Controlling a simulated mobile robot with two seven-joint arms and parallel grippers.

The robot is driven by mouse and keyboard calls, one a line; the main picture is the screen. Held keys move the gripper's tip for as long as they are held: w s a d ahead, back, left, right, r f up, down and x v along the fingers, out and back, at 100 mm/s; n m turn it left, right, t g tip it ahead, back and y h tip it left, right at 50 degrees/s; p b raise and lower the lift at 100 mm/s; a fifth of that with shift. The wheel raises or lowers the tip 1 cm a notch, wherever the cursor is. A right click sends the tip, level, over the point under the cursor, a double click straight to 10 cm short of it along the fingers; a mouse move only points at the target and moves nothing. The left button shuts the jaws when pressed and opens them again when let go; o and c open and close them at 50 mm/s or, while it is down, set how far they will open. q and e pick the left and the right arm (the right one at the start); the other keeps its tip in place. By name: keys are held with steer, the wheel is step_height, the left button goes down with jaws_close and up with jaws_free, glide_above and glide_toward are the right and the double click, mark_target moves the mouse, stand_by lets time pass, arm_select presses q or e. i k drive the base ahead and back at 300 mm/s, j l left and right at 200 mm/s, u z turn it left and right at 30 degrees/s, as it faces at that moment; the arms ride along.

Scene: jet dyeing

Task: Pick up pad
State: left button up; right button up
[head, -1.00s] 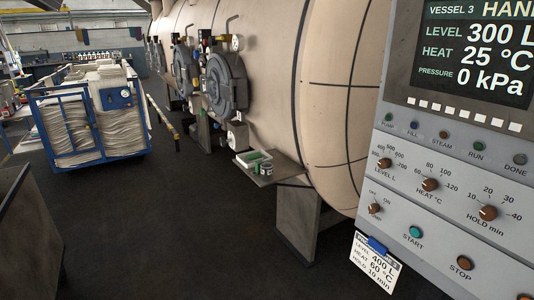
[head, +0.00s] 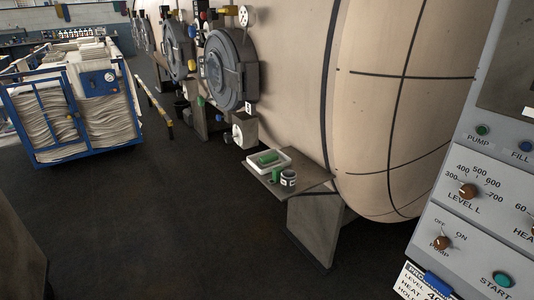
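A green pad (head: 267,158) lies in a small white tray (head: 284,164) on a grey shelf (head: 262,176) fixed at the side of the large beige vessel. A small dark can with a pale label (head: 288,178) stands on the shelf just in front of the tray. Another small green item (head: 275,175) is beside the can, too small to make out. Neither of my grippers is in the head view.
The control panel (head: 470,215) with knobs stands close at the right. A blue cart (head: 68,150) piled with pale cloth stands at the left. Round vessel doors (head: 225,70) line the vessel. Dark floor (head: 170,220) in the middle is clear. A brown panel edge shows lower left.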

mark_target(265, 161)
steer(key=i+j, duration=0.6)
steer(key=i, duration=0.15)
steer(key=i+j, duration=0.65)
steer(key=i+l+z, duration=0.05)
